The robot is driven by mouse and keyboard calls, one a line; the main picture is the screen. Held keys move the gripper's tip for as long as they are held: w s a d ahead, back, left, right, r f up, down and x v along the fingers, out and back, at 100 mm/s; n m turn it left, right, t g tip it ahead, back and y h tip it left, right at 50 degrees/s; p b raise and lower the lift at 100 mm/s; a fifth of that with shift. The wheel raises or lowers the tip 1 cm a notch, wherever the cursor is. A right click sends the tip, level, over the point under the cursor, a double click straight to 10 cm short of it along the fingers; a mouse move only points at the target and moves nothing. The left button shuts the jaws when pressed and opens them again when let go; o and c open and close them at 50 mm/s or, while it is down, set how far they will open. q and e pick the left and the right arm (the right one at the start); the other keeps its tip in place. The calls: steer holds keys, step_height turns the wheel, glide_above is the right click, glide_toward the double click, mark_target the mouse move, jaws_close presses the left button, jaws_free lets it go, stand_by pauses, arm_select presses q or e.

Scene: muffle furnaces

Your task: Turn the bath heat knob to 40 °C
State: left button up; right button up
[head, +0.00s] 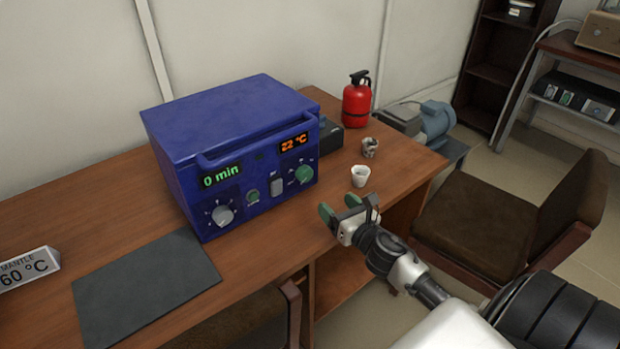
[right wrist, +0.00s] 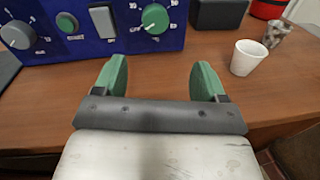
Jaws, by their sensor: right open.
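The blue bath unit (head: 225,140) stands on the wooden desk, its front panel facing me. Its heat knob (head: 304,174) is green and sits at the panel's right, below an orange display (head: 294,143) reading 22 °C. The same green knob shows in the right wrist view (right wrist: 155,19), above and between my fingers. My right gripper (head: 345,212) is open and empty, in front of the panel and apart from the knob; its green fingertips also show in the right wrist view (right wrist: 154,80). My left gripper is not in view.
A grey knob (head: 223,215), small green button (head: 253,196) and grey switch (head: 277,187) share the panel. A white cup (head: 359,176) stands close to my right gripper. A metal piece (head: 370,147) and red extinguisher (head: 357,100) stand behind it. A dark mat (head: 147,285) lies left.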

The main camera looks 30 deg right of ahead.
mark_target(307, 176)
steer(key=n, duration=0.1)
steer(key=n+y, duration=0.1)
steer(key=n, duration=0.1)
steer(key=w+n, duration=0.1)
steer(key=shift+d+r+y, duration=0.2)
steer(key=shift+d+y, duration=0.2)
steer(key=shift+w+n, duration=0.25)
steer(key=shift+n, duration=0.25)
steer(key=w, duration=0.7)
steer(key=w+a+p, duration=0.1)
steer(key=w, duration=0.2)
steer(key=shift+w, duration=0.15)
steer(key=c, duration=0.9)
